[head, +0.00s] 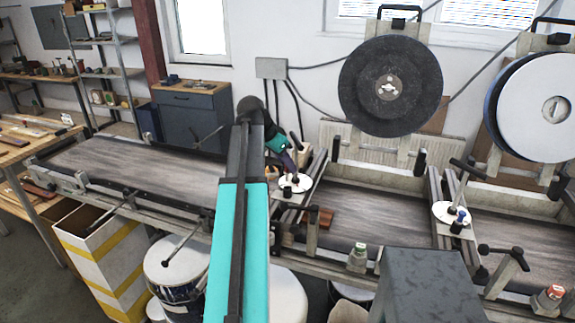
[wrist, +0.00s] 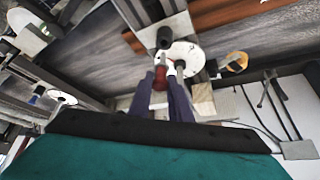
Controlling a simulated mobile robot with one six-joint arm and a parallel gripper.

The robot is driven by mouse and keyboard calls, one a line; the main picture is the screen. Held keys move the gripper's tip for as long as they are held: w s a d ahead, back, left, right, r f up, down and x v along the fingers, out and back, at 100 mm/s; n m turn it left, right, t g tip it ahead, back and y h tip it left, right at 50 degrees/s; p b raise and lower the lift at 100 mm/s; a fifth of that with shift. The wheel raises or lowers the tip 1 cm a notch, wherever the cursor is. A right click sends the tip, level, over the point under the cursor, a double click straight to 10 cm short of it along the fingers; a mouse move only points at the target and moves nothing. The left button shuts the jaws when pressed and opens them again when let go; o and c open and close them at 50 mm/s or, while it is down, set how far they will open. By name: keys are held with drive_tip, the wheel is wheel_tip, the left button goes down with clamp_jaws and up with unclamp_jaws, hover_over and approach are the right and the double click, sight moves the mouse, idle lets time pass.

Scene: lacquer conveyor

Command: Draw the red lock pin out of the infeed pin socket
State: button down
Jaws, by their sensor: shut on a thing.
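The red lock pin (wrist: 160,78) shows in the wrist view at the tips of my gripper (wrist: 170,82), whose two dark purple fingers are shut on it. A white round plate (wrist: 187,52) lies just beyond the fingertips, with a black knob (wrist: 163,38) beside the pin. In the head view my gripper (head: 292,170) is over the same white plate (head: 303,184) between the left and middle conveyors. The fingers hide the pin there. I cannot tell whether the pin's lower end is still inside the socket.
A reddish-brown board (head: 320,217) lies by the left end of the middle conveyor (head: 375,210). Another white plate (head: 443,210) with a blue-topped pin (head: 461,214) stands to the right. Large dark (head: 390,86) and white (head: 553,108) discs stand behind. The left conveyor (head: 140,168) is clear.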

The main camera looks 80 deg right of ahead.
drive_tip(key=shift+r+p, duration=0.9)
drive_tip(key=shift+r, duration=0.6)
